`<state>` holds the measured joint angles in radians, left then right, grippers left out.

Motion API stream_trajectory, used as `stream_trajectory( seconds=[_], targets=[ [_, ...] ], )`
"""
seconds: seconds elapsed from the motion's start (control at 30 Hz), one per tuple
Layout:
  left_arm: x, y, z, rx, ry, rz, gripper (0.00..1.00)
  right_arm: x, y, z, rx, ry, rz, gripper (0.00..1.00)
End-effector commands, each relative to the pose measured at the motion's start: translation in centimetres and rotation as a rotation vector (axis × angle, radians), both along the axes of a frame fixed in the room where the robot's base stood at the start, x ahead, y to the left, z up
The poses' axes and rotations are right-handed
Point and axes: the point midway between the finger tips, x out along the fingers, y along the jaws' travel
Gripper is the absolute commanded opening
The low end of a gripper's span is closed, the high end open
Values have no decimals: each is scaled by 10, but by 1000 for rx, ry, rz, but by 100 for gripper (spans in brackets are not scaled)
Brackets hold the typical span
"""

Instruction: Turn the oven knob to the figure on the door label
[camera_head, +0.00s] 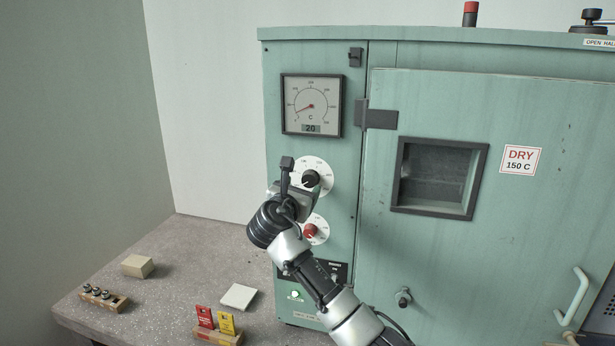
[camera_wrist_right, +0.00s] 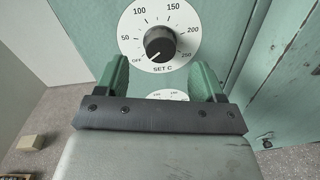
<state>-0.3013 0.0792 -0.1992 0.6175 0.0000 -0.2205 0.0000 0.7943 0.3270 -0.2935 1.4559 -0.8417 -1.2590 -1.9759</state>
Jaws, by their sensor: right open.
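The black oven knob (camera_head: 311,178) sits on a white round dial on the green oven's left panel. In the right wrist view the knob (camera_wrist_right: 160,43) has its white pointer toward OFF at the lower left; the dial is marked SET C, 50 to 250. The door label (camera_head: 520,160) reads DRY 150 C. My right gripper (camera_wrist_right: 161,76) is open and empty, its green-lit fingers just below the knob, apart from it. In the head view the right gripper (camera_head: 297,190) partly covers the dial. My left gripper is not in view.
A red knob (camera_head: 310,231) on a second dial lies below, close to my right arm. A gauge (camera_head: 311,106) above displays 20. The door has a window (camera_head: 437,177) and handle (camera_head: 572,297). Small blocks and a tag holder (camera_head: 217,333) lie on the bench (camera_head: 180,270).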

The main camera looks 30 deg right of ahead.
Motion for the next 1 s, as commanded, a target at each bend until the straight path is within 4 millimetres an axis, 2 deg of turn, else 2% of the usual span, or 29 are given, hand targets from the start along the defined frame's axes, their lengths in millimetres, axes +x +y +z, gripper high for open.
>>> stream_trajectory(
  seconds=[0.1, 0.3, 0.7, 1.0],
  targets=[
    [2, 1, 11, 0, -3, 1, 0, 14, -19, 3, 0, 3, -3, 69],
    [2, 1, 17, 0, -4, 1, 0, 29, -37, 1, 0, 2, -1, 69],
    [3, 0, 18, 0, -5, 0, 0, 33, -43, -1, 2, 0, 1, 69],
    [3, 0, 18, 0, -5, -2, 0, 33, -43, -1, 2, 0, 1, 23]
  ],
)
